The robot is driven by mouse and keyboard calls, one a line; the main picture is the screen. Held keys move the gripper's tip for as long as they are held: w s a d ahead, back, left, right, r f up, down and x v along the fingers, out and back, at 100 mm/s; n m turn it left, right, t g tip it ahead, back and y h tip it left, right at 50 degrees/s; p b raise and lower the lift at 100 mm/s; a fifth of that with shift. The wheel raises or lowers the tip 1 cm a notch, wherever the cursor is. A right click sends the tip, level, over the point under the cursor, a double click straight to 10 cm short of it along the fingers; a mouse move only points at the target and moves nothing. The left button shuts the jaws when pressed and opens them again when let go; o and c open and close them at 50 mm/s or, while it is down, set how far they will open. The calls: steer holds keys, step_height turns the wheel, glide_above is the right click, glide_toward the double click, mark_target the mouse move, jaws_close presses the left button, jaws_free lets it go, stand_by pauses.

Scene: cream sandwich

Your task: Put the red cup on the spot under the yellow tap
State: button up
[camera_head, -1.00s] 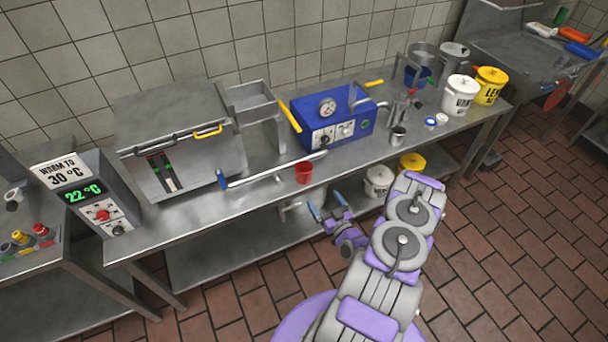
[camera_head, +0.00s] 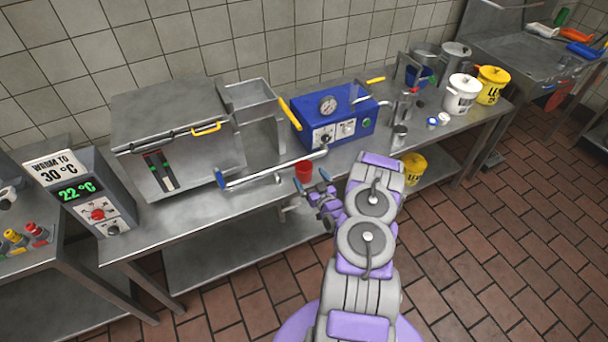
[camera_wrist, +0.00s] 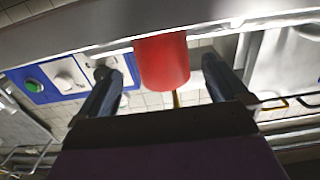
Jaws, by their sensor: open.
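The red cup (camera_head: 303,170) stands upright near the front edge of the steel counter, just right of a long metal pipe with a blue end. My gripper (camera_head: 313,188) is open at the counter's front edge, close in front of the cup. In the wrist view, which looks upside down, the red cup (camera_wrist: 162,62) lies between the two dark fingers (camera_wrist: 160,75), with a gap on each side. A yellow-handled tap (camera_head: 374,81) is at the right end of the blue machine (camera_head: 330,122). A marked spot under it cannot be made out.
The metal pipe (camera_head: 270,173) runs beside the cup. A small metal cup (camera_head: 399,135), white pot (camera_head: 461,94) and yellow bucket (camera_head: 492,84) stand to the right. A large steel box (camera_head: 170,115) is at left. Bare counter (camera_head: 190,207) lies at front left.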

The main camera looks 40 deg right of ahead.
mark_target(301, 164)
steer(key=x, duration=0.1)
steer(key=b+x, duration=0.1)
steer(key=x, duration=0.1)
steer(key=shift+w+a+r, duration=0.15)
steer(key=shift+w+a, duration=0.05)
steer(key=shift+w, duration=0.2)
steer(key=shift+w+d+r+b, duration=0.1)
steer(key=shift+w+d+b, duration=0.15)
steer(key=shift+w, duration=0.35)
steer(key=shift+c, duration=0.2)
steer(key=c, duration=1.1)
